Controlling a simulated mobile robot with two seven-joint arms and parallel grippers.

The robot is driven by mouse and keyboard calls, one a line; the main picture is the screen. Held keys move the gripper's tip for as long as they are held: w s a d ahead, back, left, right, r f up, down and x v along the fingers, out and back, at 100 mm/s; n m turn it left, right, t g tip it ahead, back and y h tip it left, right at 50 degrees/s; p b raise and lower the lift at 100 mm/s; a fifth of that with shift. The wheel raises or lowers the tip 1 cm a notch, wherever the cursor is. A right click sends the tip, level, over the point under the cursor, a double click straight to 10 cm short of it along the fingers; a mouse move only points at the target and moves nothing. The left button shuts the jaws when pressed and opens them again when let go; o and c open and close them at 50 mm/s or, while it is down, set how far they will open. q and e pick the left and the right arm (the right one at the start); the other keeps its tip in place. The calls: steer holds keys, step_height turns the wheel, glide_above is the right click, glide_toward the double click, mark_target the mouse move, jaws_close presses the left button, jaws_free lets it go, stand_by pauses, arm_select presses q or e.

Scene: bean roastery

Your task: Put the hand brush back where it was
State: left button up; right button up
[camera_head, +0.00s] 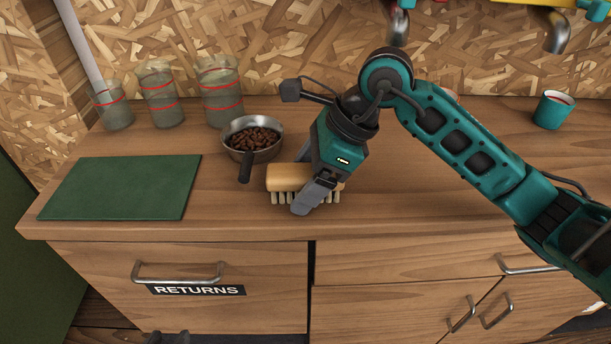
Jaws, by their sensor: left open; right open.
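The hand brush (286,178) has a pale wooden back and light bristles. It stands bristles down on the wooden counter, near the front edge. My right gripper (308,182) is over the brush from above, one finger in front of it and one behind. Its jaws are open, and the gripper hides part of the brush's right half. I cannot tell if the fingers touch it.
A pan of beans (238,142) stands just behind and left of the brush, its handle toward the front. A green mat (120,187) lies at the left. Several red-banded glasses (160,97) stand behind. A teal cup (553,110) is far right. The counter (430,205) right of the brush is clear.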

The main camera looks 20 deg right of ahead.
steer(key=shift+d+r, duration=0.15)
steer(key=shift+r, duration=0.3)
arm_select(q)
steer(key=shift+s+a+r+p, duration=0.15)
steer(key=shift+a+r+p, duration=0.1)
steer(key=shift+p, duration=0.45)
arm_select(e)
steer(key=v, duration=1.1)
steer(key=shift+s+d+r, duration=0.1)
steer(key=shift+r, duration=0.05)
